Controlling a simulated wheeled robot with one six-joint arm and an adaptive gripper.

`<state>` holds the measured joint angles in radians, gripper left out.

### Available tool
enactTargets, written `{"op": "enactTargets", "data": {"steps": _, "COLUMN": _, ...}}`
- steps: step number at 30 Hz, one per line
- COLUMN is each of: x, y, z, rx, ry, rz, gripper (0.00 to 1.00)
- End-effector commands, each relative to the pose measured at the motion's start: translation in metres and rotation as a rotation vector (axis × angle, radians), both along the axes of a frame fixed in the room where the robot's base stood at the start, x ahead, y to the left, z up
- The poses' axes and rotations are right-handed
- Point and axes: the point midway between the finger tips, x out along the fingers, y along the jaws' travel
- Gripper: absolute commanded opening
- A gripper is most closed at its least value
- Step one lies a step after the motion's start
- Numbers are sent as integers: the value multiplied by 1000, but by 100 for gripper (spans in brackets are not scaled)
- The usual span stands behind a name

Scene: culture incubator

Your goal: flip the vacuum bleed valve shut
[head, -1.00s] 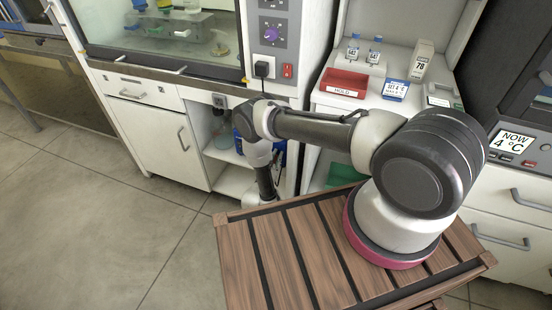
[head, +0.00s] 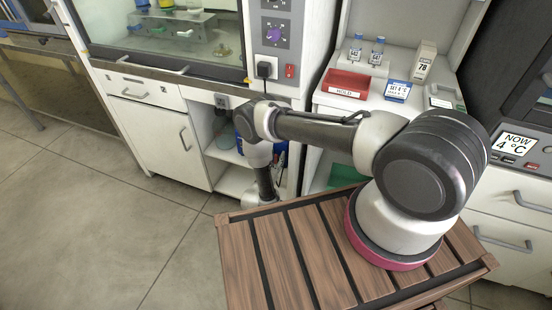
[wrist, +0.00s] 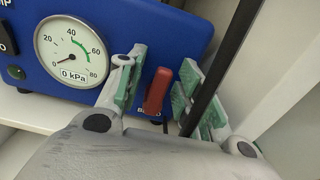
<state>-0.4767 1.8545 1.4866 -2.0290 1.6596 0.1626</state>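The vacuum pump (wrist: 190,32) is a blue box with a round gauge (wrist: 72,52) reading 0 kPa. Its red bleed valve lever (wrist: 157,91) stands nearly upright, leaning slightly right, above a partly hidden label. My gripper (wrist: 164,88) is open, with one green-padded finger on each side of the lever. A gap shows between the lever and each finger, so it is not clamped. In the head view, the pump (head: 281,147) sits in the open bay below the hood, mostly hidden by my arm.
A black upright bar or hose (wrist: 222,58) runs close by the right finger, before a pale side wall (wrist: 290,85). A glass bottle (head: 225,137) stands left of the pump. A white cabinet door (head: 160,145) is left of the bay.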

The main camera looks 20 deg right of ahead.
Motion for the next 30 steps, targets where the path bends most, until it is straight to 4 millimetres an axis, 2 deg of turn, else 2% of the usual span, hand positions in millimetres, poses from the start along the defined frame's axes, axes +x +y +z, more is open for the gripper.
{"op": "enactTargets", "data": {"steps": 8, "x": -8, "y": 7, "z": 0, "rx": 0, "ry": 1, "rz": 3, "gripper": 36}}
{"op": "enactTargets", "data": {"steps": 21, "x": -81, "y": 60, "z": 0, "rx": 0, "ry": 0, "rz": 5, "gripper": 36}}
{"op": "enactTargets", "data": {"steps": 25, "x": -93, "y": 68, "z": 0, "rx": -1, "ry": 0, "rz": 2, "gripper": 36}}
{"op": "enactTargets", "data": {"steps": 30, "x": -97, "y": 71, "z": 0, "rx": 0, "ry": 0, "rz": 0, "gripper": 36}}
